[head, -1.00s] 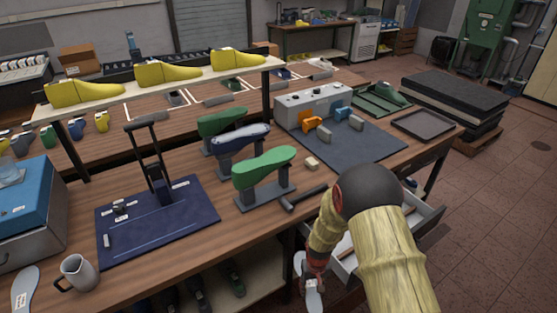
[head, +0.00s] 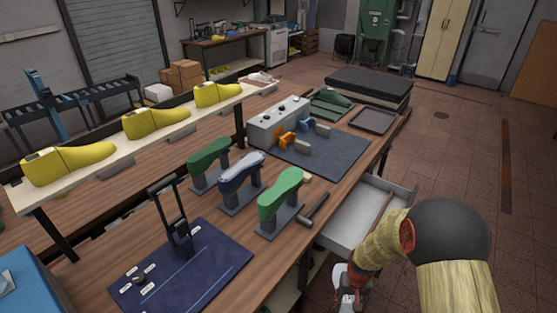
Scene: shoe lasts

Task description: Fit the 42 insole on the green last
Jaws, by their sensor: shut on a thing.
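A bright green last (head: 281,192) stands sole up on a grey stand on the bench. A blue last with a pale top (head: 242,170) and a darker green last (head: 209,156) stand in a row behind it, on similar stands. My gripper (head: 348,296) is low at the bottom of the head view, in front of the bench and below the open drawer. It is shut on a pale grey insole (head: 341,275), partly hidden by the gripper. A size mark on the insole is too small to read.
An open drawer (head: 350,222) juts from the bench close to my arm. A hammer (head: 312,212) lies beside the bright green last. A dark blue mat with a black-handled press (head: 200,270) is at left. Yellow lasts (head: 155,122) line a raised shelf.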

